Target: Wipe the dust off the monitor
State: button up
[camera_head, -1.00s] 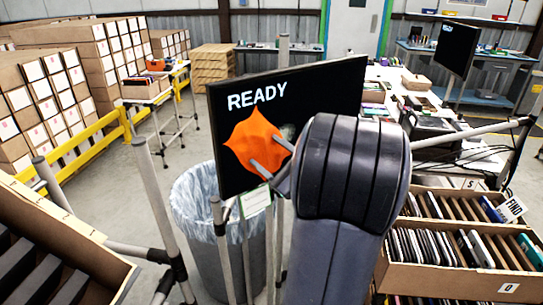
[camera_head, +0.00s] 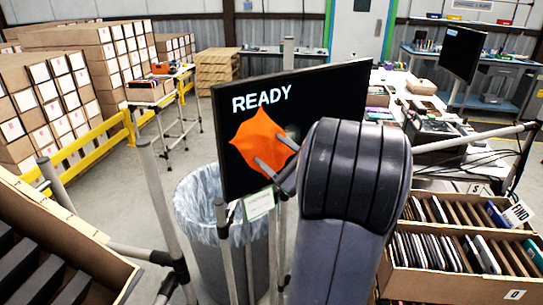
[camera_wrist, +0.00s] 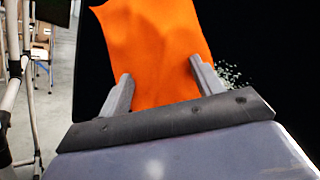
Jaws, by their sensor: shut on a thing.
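The monitor (camera_head: 330,92) is a black screen with the word READY at its upper left, tilted in the middle of the head view. My gripper (camera_head: 272,150) is in front of the screen, its fingers shut on an orange cloth (camera_head: 256,132). The cloth is spread against or just in front of the screen, below READY; contact is unclear. In the wrist view the cloth (camera_wrist: 155,45) rises between the fingers (camera_wrist: 162,72). A patch of pale dust specks (camera_wrist: 232,76) shows just right of the right finger. My arm hides the screen's lower right.
A lined bin (camera_head: 195,200) stands below the monitor at left. Grey poles (camera_head: 160,200) and an open carton (camera_head: 60,235) are at front left. Cartons of slim items (camera_head: 450,278) stand at right. A second monitor (camera_head: 462,52) is behind at right.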

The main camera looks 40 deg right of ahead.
aim_at(297, 134)
jog(key=shift+s+d+b, duration=0.15)
jog(key=shift+s+d, duration=0.05)
jog(key=shift+d, duration=2.55)
jog(key=shift+s+d+b, duration=0.15)
jog(key=shift+s+d, duration=0.05)
jog(key=shift+d, duration=2.55)
jog(key=shift+w, duration=0.1)
jog(key=shift+a, duration=0.1)
jog(key=shift+w+a+b, duration=0.2)
jog(key=shift+a+b, duration=0.95)
jog(key=shift+a, duration=1.9)
jog(key=shift+w+a+b, duration=0.2)
jog(key=shift+a+b, duration=0.9)
jog(key=shift+a, duration=1.9)
jog(key=shift+s+d, duration=0.1)
jog(key=shift+s, duration=0.35)
jog(key=shift+s+a, duration=0.2)
jog(key=shift+s, duration=2.4)
